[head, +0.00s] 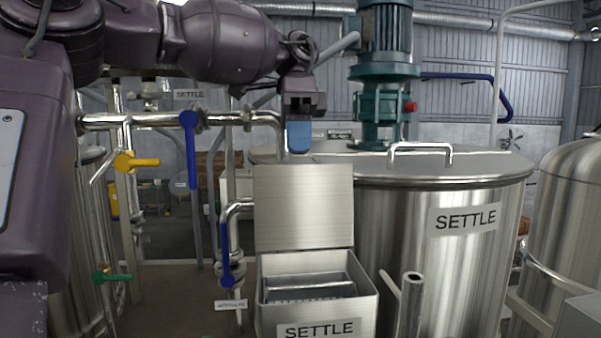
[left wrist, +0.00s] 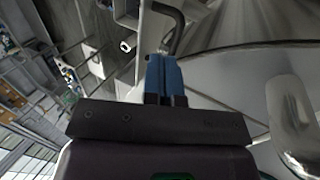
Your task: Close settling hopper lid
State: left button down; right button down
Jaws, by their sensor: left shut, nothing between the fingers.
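The settling hopper (head: 367,306) is a square steel box labelled SETTLE, at the bottom middle of the head view. Its flat steel lid (head: 303,206) stands open, upright at the back edge, and the inside with a bar shows. My left gripper (head: 299,138) is above and behind the lid's top edge, pointing down, with blue fingers. The fingers also show in the left wrist view (left wrist: 163,78), shut together with nothing between them. Whether they touch the lid cannot be told. My right gripper is not in view.
A large steel tank (head: 450,262) labelled SETTLE stands right of the hopper, with a green motor (head: 385,75) on top. Pipes with a blue valve handle (head: 191,150) and a yellow one (head: 140,161) are at left. An upright open pipe (head: 411,305) stands close right of the hopper.

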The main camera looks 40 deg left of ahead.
aim_at(300, 173)
pick_arm(q)
jog(key=shift+x, duration=2.7)
jog(key=shift+d, duration=0.1)
